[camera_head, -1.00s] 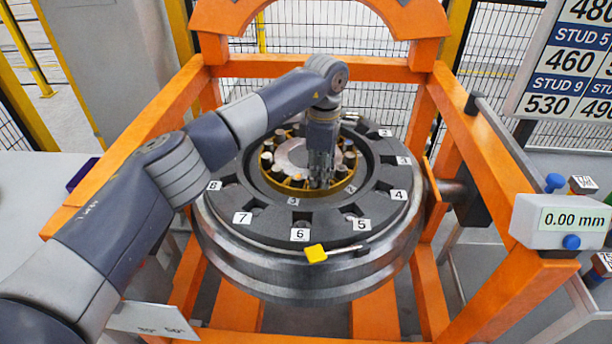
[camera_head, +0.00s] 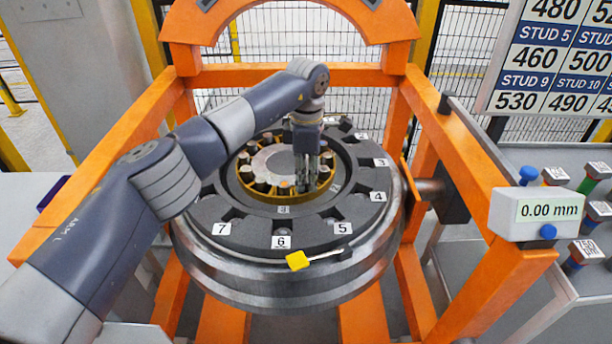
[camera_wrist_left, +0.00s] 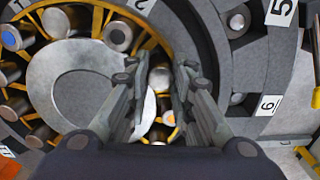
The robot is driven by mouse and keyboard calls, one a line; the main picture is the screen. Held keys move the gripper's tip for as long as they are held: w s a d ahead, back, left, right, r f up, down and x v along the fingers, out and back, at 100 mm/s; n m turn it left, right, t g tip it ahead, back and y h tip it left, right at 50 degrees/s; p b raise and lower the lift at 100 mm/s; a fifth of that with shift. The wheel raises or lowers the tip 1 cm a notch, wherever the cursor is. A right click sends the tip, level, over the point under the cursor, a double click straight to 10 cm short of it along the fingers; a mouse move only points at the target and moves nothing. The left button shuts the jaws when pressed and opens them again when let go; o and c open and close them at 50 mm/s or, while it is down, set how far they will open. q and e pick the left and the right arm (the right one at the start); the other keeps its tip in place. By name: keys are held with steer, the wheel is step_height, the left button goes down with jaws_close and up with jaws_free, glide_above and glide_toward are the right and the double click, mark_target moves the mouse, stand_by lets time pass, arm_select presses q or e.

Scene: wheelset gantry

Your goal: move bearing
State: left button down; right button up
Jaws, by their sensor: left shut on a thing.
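The bearing (camera_head: 262,187) is a ring of dark and metallic rollers in a yellow cage, lying in the middle of the grey wheel. It also shows in the left wrist view (camera_wrist_left: 117,36), around a pale round hub. My left gripper (camera_head: 306,187) points down at the front right part of the bearing. In the left wrist view its two fingers (camera_wrist_left: 158,80) stand either side of part of the ring, shut on the bearing. The fingers partly hide the rollers there, and the exact contact is hard to see. My right gripper is not in view.
The dark wheel face (camera_head: 310,226) has numbered slots. A yellow-ended tool (camera_head: 298,260) lies at its front edge. An orange gantry frame (camera_head: 470,170) surrounds the wheel. A gauge reading 0.00 mm (camera_head: 545,212) and several coloured-handled tools stand at right, below a stud sign (camera_head: 555,60).

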arm_select(q)
steer(key=shift+w+r, duration=0.1)
steer(key=shift+r, duration=0.05)
steer(key=c, duration=1.4)
jaws_free()
steer(key=shift+d, duration=0.1)
steer(key=shift+o, duration=0.2)
step_height(320, 180, up, 12)
